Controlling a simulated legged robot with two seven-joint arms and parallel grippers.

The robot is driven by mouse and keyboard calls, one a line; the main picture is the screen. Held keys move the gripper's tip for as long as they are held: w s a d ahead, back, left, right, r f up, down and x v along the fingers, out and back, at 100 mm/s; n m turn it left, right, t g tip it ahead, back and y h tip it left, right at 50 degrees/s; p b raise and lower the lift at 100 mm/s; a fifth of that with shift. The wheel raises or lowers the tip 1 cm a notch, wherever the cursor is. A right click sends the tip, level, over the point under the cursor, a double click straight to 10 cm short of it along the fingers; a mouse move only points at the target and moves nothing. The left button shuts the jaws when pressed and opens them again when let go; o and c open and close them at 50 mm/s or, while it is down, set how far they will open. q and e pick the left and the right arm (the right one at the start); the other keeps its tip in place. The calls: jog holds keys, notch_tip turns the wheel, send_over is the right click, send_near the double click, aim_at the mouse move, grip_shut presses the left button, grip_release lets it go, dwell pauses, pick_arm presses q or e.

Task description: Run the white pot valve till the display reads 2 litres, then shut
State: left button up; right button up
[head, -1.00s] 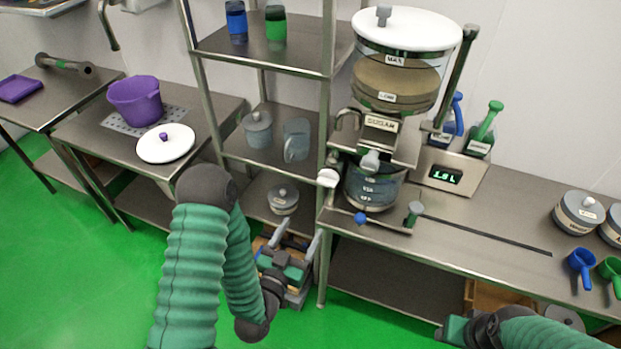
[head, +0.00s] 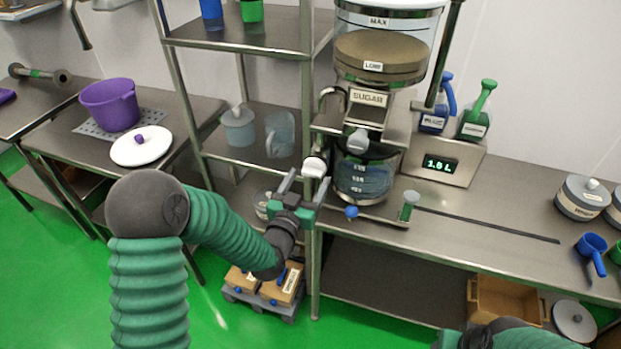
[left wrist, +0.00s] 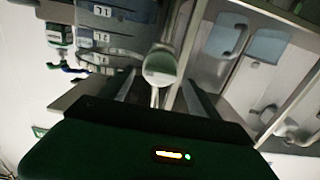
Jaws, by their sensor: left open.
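The white valve knob (head: 314,167) sticks out at the left of the clear, marked pot (head: 365,178), under the sugar hopper. My left gripper (head: 304,186) is open, just below and in front of the white knob. In the left wrist view, the white knob (left wrist: 160,66) shows between the two open fingers, with no visible grip on it. The green display (head: 440,165) right of the pot seems to read 1.8 L. My right gripper (head: 449,340) shows only partly at the bottom edge, and its jaws are hidden.
The shelf rack (head: 245,165) stands directly left of the white knob. Boxes on a pallet (head: 265,305) lie on the floor below.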

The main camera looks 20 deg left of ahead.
aim_at(313, 171)
pick_arm(q)
jog(key=shift+w, duration=1.2)
jog(key=shift+c, duration=0.6)
jog(key=c, duration=1.2)
jog(key=shift+o, duration=0.2)
